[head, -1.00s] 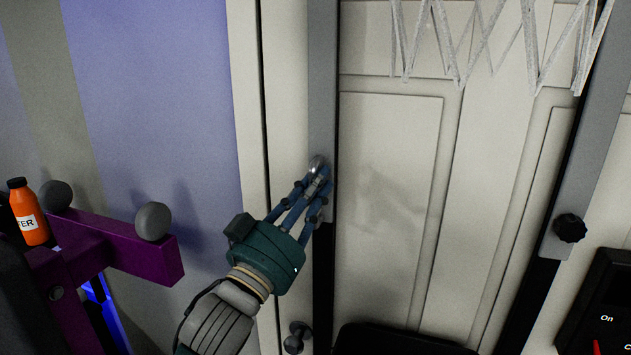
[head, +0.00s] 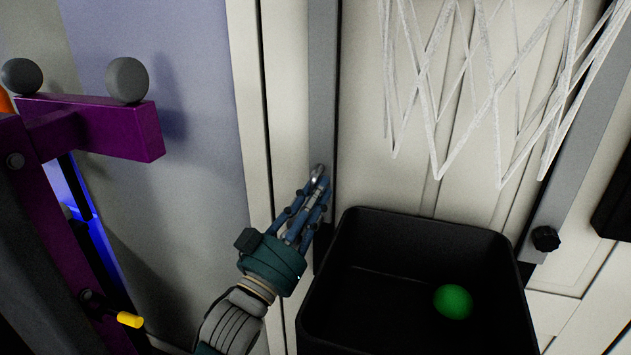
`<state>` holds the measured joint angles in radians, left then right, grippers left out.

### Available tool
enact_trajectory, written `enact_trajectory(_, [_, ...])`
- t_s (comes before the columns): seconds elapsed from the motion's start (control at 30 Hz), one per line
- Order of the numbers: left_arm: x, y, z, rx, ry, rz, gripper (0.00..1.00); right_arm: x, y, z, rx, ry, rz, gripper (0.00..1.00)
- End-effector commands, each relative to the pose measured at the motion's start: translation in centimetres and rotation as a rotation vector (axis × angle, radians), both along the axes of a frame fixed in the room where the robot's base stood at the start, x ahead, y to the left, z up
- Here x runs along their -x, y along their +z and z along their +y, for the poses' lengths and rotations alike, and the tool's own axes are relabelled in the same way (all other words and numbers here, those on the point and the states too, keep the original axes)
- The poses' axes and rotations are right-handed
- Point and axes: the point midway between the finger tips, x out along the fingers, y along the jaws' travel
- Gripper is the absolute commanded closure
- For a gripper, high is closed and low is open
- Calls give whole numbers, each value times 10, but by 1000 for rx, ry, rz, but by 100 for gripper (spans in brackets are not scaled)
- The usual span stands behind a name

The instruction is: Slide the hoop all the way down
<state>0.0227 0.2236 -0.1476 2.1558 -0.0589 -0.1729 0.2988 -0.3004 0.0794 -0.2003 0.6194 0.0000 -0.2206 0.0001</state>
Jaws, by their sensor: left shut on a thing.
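The hoop's white net (head: 490,95) hangs at the top of the head view; its rim is out of the picture. Grey uprights run down on both sides, the left upright (head: 322,80) and the right upright (head: 588,130), with a black knob (head: 545,238) at the right one's lower end. My left gripper (head: 317,178) is shut at the lower part of the left upright, below and left of the net. Its fingers hide what they grip. My right gripper is not in view.
A black bin (head: 310,318) holding a green ball (head: 453,302) stands below the net, close to my left gripper's right side. A purple rack (head: 120,138) with grey round ends stands at the left. A white panelled door (head: 360,185) is behind the hoop.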

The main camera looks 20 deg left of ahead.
Motion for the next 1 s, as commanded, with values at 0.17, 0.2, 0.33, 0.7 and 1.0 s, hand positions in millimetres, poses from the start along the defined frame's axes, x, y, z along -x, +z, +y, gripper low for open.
enact_trajectory(0.17, [-1, -27, 0, 2, -1, 9, 100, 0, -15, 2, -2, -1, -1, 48])
enact_trajectory(0.2, [-1, -28, 0, 2, -1, 9, 100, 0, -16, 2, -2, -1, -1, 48])
enact_trajectory(0.33, [-1, -31, 0, 1, 0, 8, 100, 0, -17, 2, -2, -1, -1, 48])
enact_trajectory(0.7, [-1, -31, 0, 1, 0, 8, 73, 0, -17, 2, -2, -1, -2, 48])
enact_trajectory(1.0, [-1, -29, 0, 1, 1, 3, 61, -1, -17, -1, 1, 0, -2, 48])
